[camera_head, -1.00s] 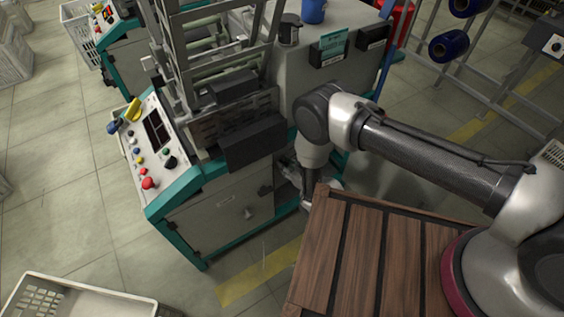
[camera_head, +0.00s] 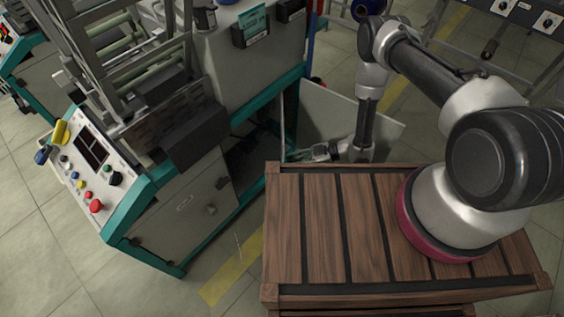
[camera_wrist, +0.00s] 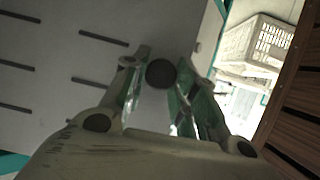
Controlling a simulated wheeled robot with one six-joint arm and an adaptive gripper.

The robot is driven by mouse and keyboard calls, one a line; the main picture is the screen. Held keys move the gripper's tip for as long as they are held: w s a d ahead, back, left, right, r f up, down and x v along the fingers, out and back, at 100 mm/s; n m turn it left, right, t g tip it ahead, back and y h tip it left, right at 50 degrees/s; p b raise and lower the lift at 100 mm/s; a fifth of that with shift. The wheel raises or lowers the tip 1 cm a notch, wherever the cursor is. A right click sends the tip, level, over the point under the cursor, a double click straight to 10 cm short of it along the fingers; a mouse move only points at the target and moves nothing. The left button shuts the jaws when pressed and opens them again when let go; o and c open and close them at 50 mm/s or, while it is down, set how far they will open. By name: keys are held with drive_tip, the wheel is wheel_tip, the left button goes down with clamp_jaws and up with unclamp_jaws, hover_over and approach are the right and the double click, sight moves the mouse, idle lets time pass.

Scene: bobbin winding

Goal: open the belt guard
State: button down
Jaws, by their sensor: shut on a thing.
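The belt guard (camera_head: 345,118) is a light grey panel. In the head view it stands swung out from the right part of the winding machine (camera_head: 240,82), leaving a dark opening (camera_head: 250,152) in the machine's side. In the wrist view the guard (camera_wrist: 50,65) shows as a grey plate with several slots. My gripper (camera_head: 326,152) is beside the guard, partly hidden in the head view. In the wrist view my gripper (camera_wrist: 163,85) is shut on a dark round knob (camera_wrist: 160,72) at the guard.
A wooden-slatted top (camera_head: 320,220) fills the foreground beneath my arm. The control panel (camera_head: 88,165) with coloured buttons is at the left. A pale crate (camera_wrist: 262,45) shows at the upper right of the wrist view. A rack (camera_head: 520,60) stands at the back right.

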drive_tip(key=shift+w+d+n+g, duration=0.2)
drive_tip(key=shift+d+n+g, duration=0.15)
drive_tip(key=shift+d, duration=0.6)
drive_tip(key=c, duration=1.1)
unclamp_jaws()
wheel_tip(320, 180, up, 10)
drive_tip(key=shift+r, duration=0.1)
